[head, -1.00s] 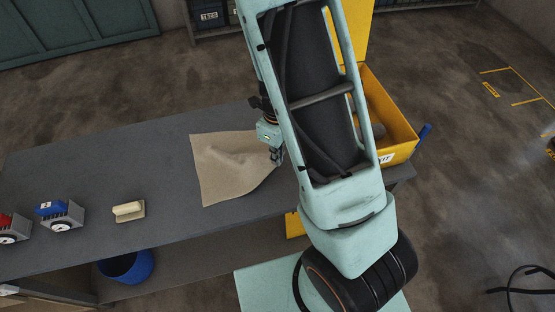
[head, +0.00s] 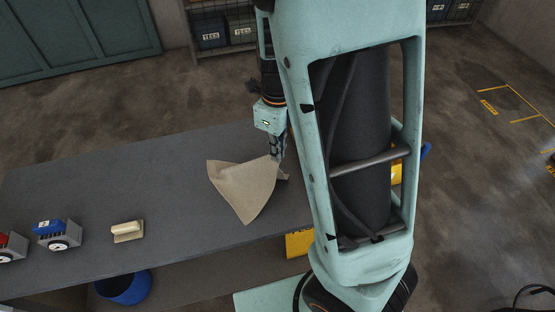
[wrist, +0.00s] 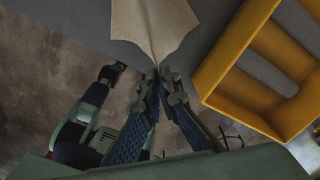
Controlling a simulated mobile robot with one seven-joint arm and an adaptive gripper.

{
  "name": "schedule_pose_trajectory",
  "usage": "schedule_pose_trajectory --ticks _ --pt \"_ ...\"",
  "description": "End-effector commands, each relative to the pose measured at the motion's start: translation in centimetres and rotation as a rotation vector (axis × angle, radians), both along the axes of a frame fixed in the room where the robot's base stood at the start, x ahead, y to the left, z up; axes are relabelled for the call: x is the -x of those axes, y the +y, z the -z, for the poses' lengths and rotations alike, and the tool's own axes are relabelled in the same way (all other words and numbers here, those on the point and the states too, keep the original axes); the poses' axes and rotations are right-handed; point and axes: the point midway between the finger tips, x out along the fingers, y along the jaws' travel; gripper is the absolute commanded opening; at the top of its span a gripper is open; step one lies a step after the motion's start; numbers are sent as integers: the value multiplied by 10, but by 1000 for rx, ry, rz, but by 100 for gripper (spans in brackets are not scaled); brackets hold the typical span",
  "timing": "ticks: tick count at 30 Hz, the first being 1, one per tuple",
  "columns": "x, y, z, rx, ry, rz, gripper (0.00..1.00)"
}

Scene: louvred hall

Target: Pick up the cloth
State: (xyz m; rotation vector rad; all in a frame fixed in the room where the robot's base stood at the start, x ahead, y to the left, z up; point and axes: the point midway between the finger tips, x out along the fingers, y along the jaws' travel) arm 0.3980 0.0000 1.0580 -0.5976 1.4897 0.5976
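The beige cloth (head: 243,190) hangs bunched from my gripper (head: 279,158) above the grey table in the head view. Its upper right corner is drawn up to the fingertips and its lower part spreads down to a point. In the wrist view the cloth (wrist: 157,25) narrows to a pinched end between the fingertips of my gripper (wrist: 158,75). The fingers are closed together on that end. In the head view my arm hides part of the scene to the right of the cloth.
The grey table (head: 170,185) is clear around the cloth. A beige-handled block (head: 127,231) and red and blue devices stand at left. A yellow box (wrist: 225,75) is close by on the right in the wrist view. A blue bin (head: 125,287) is below the table.

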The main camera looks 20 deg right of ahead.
Motion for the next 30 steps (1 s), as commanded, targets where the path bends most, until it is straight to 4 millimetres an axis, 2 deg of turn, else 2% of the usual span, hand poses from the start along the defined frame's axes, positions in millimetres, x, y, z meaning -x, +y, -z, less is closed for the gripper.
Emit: schedule_pose_trajectory --ticks 1,6,14,22,30 --pt "-2 2 -15 -5 -9 -5 0" --pt "-2 1 -53 -3 -6 -2 0" --pt "-1 1 -78 -2 -4 -1 0" --pt "-2 0 -141 -3 -7 0 0" --pt "-1 0 -168 -1 -4 1 0"
